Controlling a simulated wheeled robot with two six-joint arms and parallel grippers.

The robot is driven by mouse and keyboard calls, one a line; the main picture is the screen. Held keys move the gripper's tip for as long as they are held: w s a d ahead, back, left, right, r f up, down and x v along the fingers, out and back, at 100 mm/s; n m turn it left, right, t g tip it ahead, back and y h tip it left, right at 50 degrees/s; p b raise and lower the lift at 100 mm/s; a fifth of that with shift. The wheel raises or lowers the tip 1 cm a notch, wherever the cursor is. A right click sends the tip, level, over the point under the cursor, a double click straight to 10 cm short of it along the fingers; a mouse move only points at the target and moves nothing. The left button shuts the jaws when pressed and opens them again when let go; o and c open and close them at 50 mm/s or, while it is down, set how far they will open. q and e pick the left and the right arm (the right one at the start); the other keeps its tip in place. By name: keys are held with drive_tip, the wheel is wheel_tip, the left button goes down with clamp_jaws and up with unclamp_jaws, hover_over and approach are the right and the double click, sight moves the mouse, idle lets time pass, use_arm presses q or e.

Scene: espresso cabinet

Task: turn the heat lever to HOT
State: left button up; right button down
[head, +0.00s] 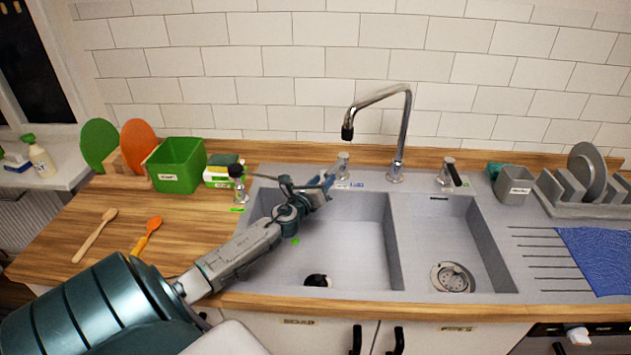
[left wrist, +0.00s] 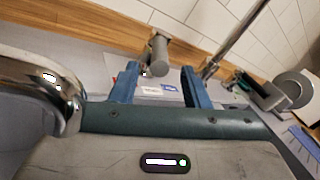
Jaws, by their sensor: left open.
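A short chrome lever tap (head: 343,163), apparently the heat lever, stands on the sink's back ledge left of the tall spout. A small label with a blue part (head: 357,184) lies at its base. My left gripper (head: 327,184) is open and empty, just in front and left of this tap. In the left wrist view the lever (left wrist: 159,56) shows as a grey cylinder beyond and between the two blue fingers, apart from them. The label (left wrist: 150,89) shows between the fingers. Lettering is too small to read. My right gripper is not in view.
The tall chrome spout (head: 406,130) rises just right of the lever. A second tap with a black handle (head: 449,174) stands farther right. A dispenser (head: 238,183) stands left. The grey double sink (head: 345,250) lies below my arm. A dish rack (head: 585,190) is at right.

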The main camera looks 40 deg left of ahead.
use_arm(q)
drive_tip(key=shift+b+v, duration=0.5)
drive_tip(key=shift+v, duration=1.65)
